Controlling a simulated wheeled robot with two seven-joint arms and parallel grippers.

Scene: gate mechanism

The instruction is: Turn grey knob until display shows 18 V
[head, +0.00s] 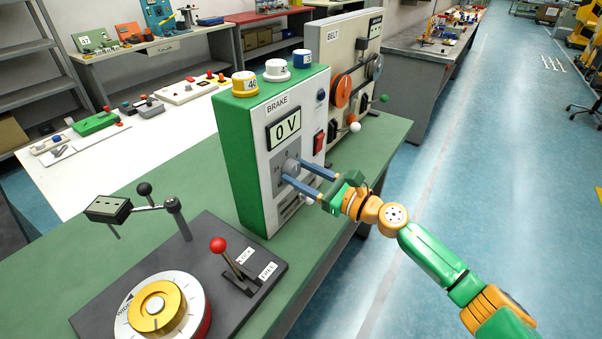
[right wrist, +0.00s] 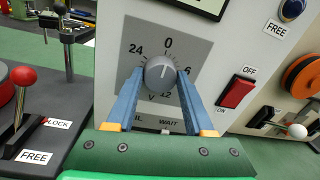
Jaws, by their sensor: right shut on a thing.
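The grey knob (head: 291,167) sits on a grey dial plate on the front of the green and white BRAKE box (head: 252,163). The display (head: 287,128) above it reads 0 V. My left gripper is out of view.
A red switch (right wrist: 236,92) marked OFF is right of the dial. The BELT panel (head: 345,55) stands behind the box. In front is a dark base with a red-topped lever (head: 218,245) and a gold dial (head: 154,306).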

